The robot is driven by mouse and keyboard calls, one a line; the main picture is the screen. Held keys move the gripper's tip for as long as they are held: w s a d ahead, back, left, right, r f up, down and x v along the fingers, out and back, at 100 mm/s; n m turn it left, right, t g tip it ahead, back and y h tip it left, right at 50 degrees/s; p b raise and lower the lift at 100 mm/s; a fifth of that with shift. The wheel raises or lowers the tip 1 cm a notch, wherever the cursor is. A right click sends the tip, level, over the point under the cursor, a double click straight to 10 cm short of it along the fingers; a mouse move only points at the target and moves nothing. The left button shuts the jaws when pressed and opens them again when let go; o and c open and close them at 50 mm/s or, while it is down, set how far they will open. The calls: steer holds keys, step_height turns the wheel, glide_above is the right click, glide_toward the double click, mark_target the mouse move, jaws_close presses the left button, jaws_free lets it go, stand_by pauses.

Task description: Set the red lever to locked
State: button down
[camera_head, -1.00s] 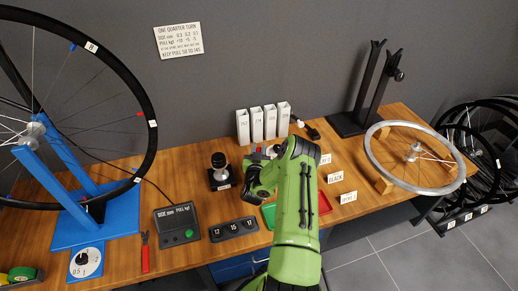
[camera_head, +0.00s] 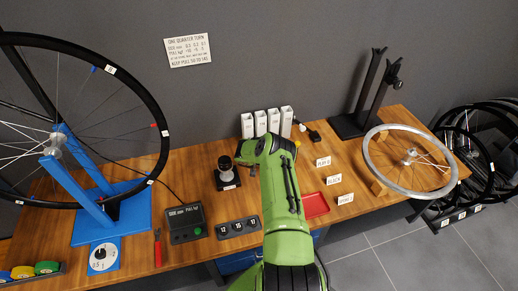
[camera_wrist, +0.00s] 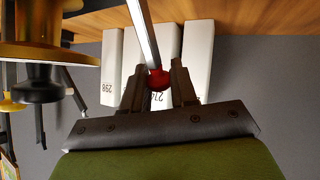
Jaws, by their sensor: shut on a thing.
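The red lever shows in the wrist view as a pale metal rod (camera_wrist: 143,35) with a red ball knob (camera_wrist: 158,79) at its end. My gripper (camera_wrist: 159,84) is shut on the red knob, with one dark finger on each side of it. In the head view my green arm reaches over the bench toward the white boxes, and its wrist hides the lever and the fingertips. No locked or unlocked marking can be read.
Several white upright boxes (camera_head: 274,120) stand close behind my gripper. A black gauge stand (camera_head: 226,176) is just left of it. A red tray (camera_head: 315,205) lies right of my arm. A wheel on a blue stand (camera_head: 98,222) fills the left; a silver rim (camera_head: 447,184) lies right.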

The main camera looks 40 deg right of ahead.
steer(key=shift+w+d+f+b, duration=0.3)
steer(key=shift+w+f+b, duration=0.3)
steer(key=shift+b, duration=0.5)
steer(key=shift+f, duration=0.1)
steer(key=c, duration=1)
jaws_free()
steer(key=p+v, duration=0.5)
steer(key=v, duration=1)
steer(key=shift+s+a+p, duration=0.15)
steer(key=shift+a+p, duration=0.15)
steer(key=shift+p, duration=0.05)
